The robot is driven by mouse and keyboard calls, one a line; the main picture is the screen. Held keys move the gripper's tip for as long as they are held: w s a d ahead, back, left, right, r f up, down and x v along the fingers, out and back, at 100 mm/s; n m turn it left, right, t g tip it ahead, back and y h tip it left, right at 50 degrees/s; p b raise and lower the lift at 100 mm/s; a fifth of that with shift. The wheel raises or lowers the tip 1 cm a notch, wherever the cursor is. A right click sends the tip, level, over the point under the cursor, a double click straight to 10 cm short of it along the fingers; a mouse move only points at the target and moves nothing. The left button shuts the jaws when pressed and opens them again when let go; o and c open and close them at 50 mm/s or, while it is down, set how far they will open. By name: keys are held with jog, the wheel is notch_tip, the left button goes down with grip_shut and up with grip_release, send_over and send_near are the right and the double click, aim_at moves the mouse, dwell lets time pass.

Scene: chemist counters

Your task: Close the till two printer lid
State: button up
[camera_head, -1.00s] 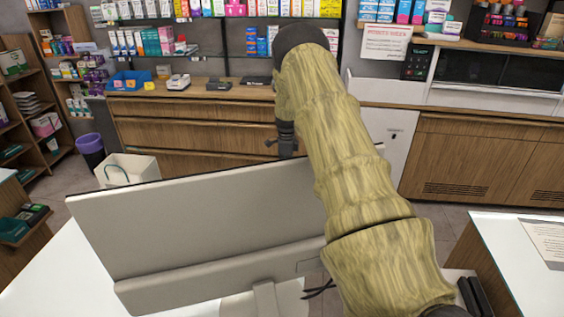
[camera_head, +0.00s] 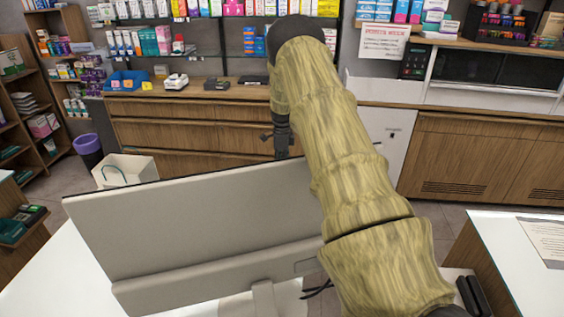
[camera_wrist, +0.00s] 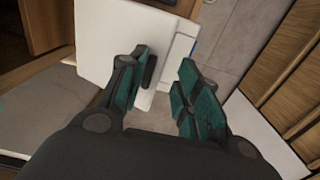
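A small white-and-dark device (camera_head: 176,82) stands on the back counter; it may be a printer, but I cannot tell which till it belongs to or how its lid stands. No printer lid can be made out in the wrist view. My gripper (camera_head: 282,138) hangs from my arm beyond the grey monitor back, its lower part hidden. In the wrist view my gripper (camera_wrist: 168,76) shows two dark green-padded fingers apart, with nothing between them. A white flat-topped thing (camera_wrist: 105,42) lies beyond the left finger; I cannot tell what it is.
The grey monitor back (camera_head: 190,225) stands on the white near counter (camera_head: 45,275). A blue tray (camera_head: 128,79) and a dark device (camera_head: 217,84) sit on the wooden back counter. A white bag (camera_head: 125,170) and purple bin (camera_head: 88,148) stand left. Grey floor (camera_wrist: 222,42) lies between counters.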

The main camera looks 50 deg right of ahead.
notch_tip(320, 180, up, 10)
jog(key=shift+f, duration=0.2)
jog(key=shift+d, duration=0.1)
dwell(0.6)
